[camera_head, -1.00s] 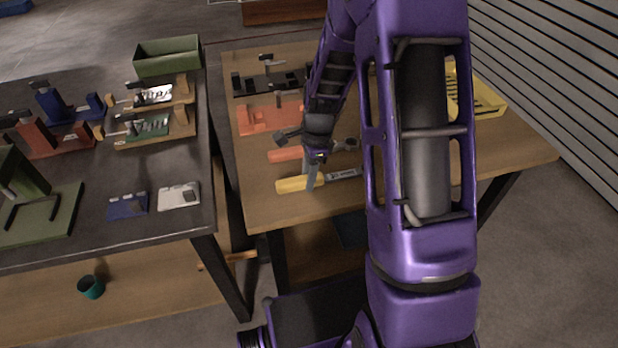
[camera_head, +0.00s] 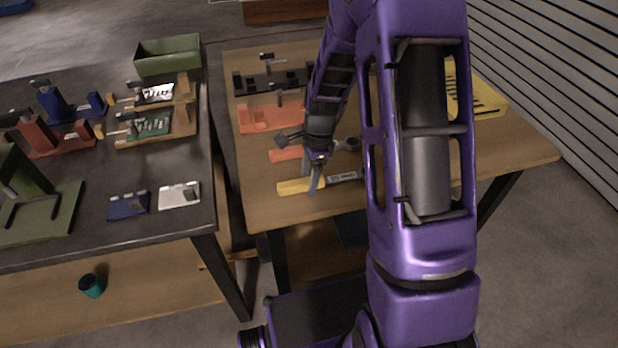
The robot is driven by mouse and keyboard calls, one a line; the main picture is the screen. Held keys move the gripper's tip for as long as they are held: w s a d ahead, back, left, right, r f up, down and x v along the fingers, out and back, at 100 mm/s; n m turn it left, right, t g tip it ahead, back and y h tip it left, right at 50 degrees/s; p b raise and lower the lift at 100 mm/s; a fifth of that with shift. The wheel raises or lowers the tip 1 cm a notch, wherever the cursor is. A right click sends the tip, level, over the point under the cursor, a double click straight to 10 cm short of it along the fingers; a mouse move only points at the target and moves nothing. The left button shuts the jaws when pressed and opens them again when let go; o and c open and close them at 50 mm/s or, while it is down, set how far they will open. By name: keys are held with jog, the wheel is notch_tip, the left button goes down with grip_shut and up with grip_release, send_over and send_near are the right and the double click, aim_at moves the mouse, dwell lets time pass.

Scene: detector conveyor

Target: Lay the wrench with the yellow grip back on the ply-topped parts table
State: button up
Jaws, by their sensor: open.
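The wrench with the yellow grip (camera_head: 294,187) lies on the ply-topped parts table (camera_head: 275,212), near its front left edge. Its yellow grip points left and its metal shank runs right until my arm hides the far end. My gripper (camera_head: 311,182) is open, pointing down at the wrench, with its fingers at the right end of the yellow grip. Whether the fingers touch the wrench I cannot tell.
A wrench with an orange grip (camera_head: 284,155) lies just behind. An orange fixture (camera_head: 258,119) and a black fixture (camera_head: 254,84) stand farther back. A yellow tray (camera_head: 487,101) is at the right. A dark bench (camera_head: 80,236) with several fixtures stands left, across a narrow gap.

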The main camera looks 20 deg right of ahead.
notch_tip(320, 180, up, 12)
jog(key=d+p, duration=0.1)
jog(key=shift+d, duration=0.25)
jog(key=shift+f, duration=0.15)
